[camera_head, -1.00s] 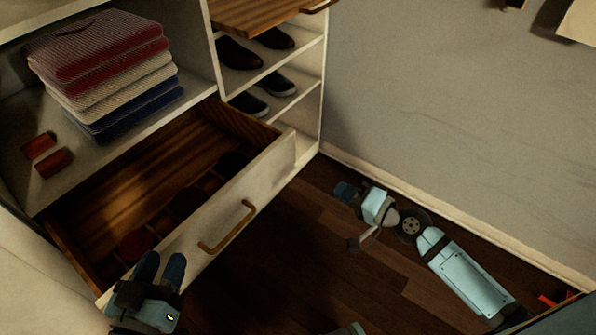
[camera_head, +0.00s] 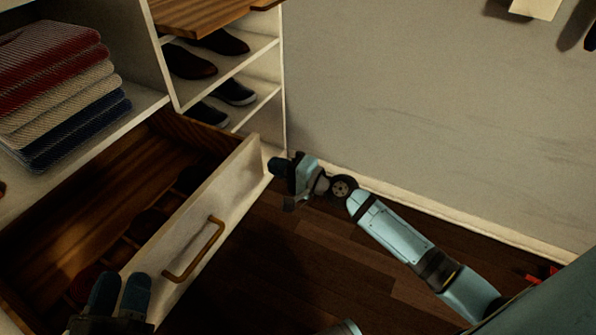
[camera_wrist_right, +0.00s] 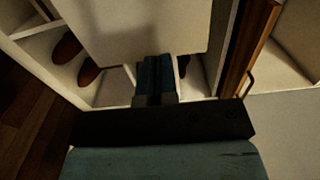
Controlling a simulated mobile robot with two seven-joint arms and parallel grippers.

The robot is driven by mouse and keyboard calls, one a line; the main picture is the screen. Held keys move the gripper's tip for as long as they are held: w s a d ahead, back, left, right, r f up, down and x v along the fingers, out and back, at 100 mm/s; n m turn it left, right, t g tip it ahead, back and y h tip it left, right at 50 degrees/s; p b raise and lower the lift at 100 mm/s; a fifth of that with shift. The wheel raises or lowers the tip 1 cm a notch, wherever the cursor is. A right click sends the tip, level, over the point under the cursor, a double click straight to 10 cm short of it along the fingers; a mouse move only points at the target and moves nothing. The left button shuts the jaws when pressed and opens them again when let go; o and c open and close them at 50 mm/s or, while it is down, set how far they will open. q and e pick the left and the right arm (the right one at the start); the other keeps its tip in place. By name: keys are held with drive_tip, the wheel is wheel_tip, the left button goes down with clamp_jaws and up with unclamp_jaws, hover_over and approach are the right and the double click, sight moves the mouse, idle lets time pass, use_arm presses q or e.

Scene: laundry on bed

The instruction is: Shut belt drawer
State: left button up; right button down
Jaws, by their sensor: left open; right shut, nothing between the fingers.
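The belt drawer (camera_head: 180,222) is pulled out, with a pale front and a brass handle (camera_head: 194,250). Dark rolled shapes lie in its wooden interior, partly hidden in shadow. My left gripper (camera_head: 120,292) is open at the near left end of the drawer front; I cannot tell if it touches. My right gripper (camera_head: 277,165) is shut and empty beside the far right end of the front. In the right wrist view, its fingers (camera_wrist_right: 154,75) lie together before a pale panel (camera_wrist_right: 130,28); contact is unclear.
Folded clothes (camera_head: 60,95) sit on the shelf above the drawer. Dark shoes (camera_head: 190,62) stand in cubbies behind it, below a wooden drawer (camera_head: 195,12) pulled out above. The wall (camera_head: 430,100) bounds the right side. The wood floor (camera_head: 300,260) before the drawer is clear.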

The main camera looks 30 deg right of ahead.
sight(255, 158)
use_arm(q)
drive_tip(key=shift+f, duration=0.15)
use_arm(e)
drive_tip(key=shift+x, duration=1.85)
